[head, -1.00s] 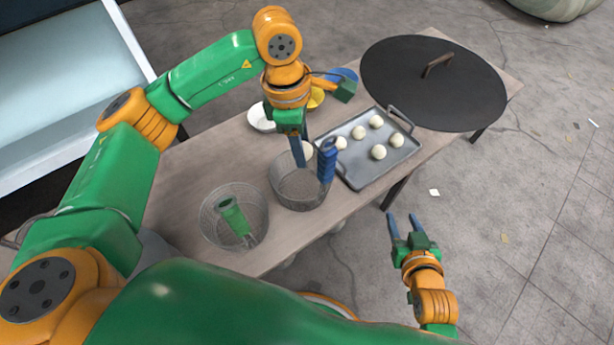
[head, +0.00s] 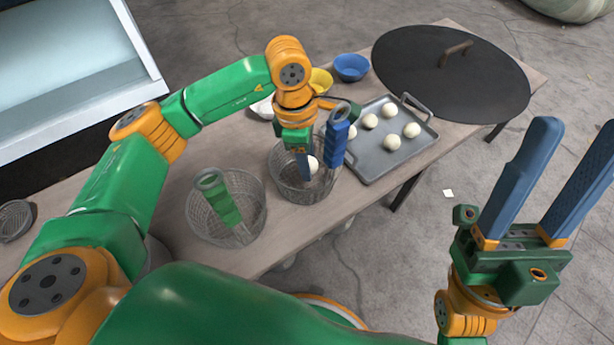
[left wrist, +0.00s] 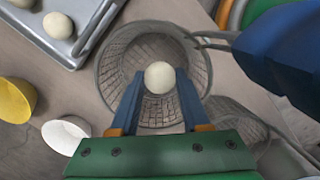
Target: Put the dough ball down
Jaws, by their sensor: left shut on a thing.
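My left gripper (head: 306,172) is shut on a white dough ball (head: 311,165). It holds the ball over the wire basket with the blue handle (head: 279,180). In the left wrist view the dough ball (left wrist: 160,77) sits between the fingertips, with the mesh of that basket (left wrist: 109,70) around and below it. I cannot tell whether the ball touches the basket floor. My right gripper (head: 557,185) is open and empty, in the air right of the table.
A grey tray (head: 375,166) with several dough balls stands right of the basket. A second wire basket with a green handle (head: 225,208) stands to the left. A blue bowl (head: 351,67), a yellow bowl (head: 320,80) and a large black round lid (head: 400,55) are behind.

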